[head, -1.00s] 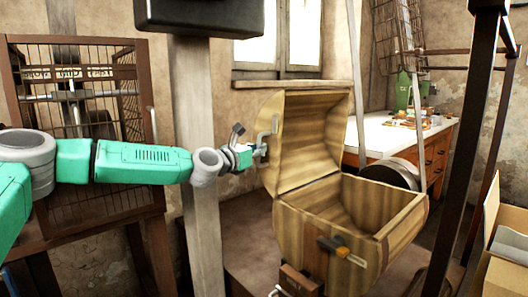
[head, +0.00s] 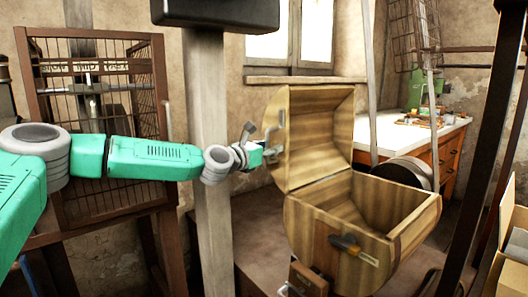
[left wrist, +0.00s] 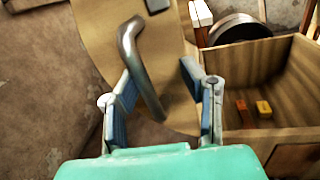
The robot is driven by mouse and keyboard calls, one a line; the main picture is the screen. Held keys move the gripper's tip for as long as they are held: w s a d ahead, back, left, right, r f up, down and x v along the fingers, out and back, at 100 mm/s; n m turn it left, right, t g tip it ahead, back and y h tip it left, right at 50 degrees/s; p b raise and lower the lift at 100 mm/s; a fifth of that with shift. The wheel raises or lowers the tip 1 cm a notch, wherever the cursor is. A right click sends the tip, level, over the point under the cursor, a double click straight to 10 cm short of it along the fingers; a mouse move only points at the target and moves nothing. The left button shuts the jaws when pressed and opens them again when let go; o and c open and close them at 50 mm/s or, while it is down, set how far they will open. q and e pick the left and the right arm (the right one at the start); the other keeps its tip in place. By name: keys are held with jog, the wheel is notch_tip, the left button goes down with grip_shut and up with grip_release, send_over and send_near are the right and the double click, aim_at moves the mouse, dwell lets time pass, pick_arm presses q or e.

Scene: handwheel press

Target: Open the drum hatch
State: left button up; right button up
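The wooden drum (head: 330,215) stands right of centre in the head view. Its hatch (head: 318,125) is swung up and stands open, showing the hollow inside. A grey metal handle (head: 274,140) is on the hatch's left side. My left gripper (head: 262,152) is at this handle. In the left wrist view the bent handle (left wrist: 138,65) passes between the two spread fingers of the left gripper (left wrist: 160,80); I cannot tell whether they touch it. My right gripper is out of view.
A red block (left wrist: 243,112) and a yellow block (left wrist: 263,108) show inside the drum in the left wrist view. A grey post (head: 210,200) stands behind my left arm, with a wire cage (head: 85,90) farther left. A workbench (head: 400,130) is behind the drum.

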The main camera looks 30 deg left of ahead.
pick_arm(q)
jog(key=s+a, duration=0.2)
jog(key=s, duration=0.9)
jog(key=shift+s+f, duration=0.2)
jog(key=shift+s, duration=0.15)
